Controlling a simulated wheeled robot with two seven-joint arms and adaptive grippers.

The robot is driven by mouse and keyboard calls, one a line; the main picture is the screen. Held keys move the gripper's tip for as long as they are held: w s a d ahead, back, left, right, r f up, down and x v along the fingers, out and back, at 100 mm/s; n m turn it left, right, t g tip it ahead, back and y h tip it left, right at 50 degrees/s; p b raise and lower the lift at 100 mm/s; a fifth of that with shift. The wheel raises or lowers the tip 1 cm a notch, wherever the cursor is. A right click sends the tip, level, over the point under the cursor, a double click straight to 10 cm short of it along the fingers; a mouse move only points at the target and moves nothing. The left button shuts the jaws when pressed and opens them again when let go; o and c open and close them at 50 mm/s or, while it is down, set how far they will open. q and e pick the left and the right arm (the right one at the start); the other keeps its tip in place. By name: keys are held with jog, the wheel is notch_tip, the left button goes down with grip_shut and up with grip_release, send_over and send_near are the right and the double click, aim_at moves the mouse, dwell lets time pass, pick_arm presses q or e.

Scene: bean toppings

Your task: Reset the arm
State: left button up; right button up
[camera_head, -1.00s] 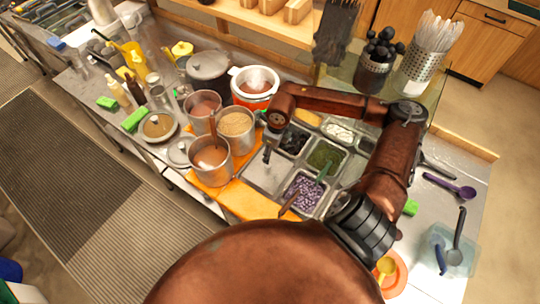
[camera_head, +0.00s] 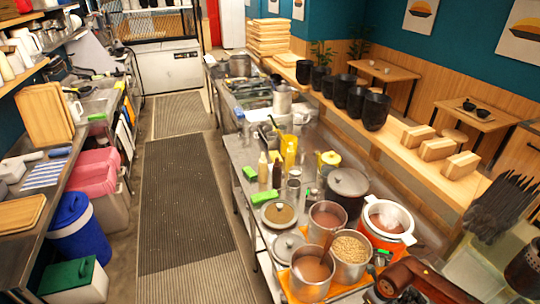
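My reddish-brown arm reaches into the bottom right corner of the head view, beside the metal pots. Only its outer links and wrist joint show there. The fingers are below the bottom edge, so I cannot see whether they hold anything. My other arm and its gripper are not in view. Close to the wrist stand a pot of beans (camera_head: 350,249), a pot of brown liquid (camera_head: 312,270) with a handle standing in it, and a white-rimmed orange cooker (camera_head: 388,221).
The steel counter (camera_head: 243,155) runs away from me with bottles, green blocks (camera_head: 259,197) and a lidded dark pot (camera_head: 348,184). A wooden ledge (camera_head: 405,160) lies along its right. A dark floor mat (camera_head: 185,215) fills the clear aisle at left.

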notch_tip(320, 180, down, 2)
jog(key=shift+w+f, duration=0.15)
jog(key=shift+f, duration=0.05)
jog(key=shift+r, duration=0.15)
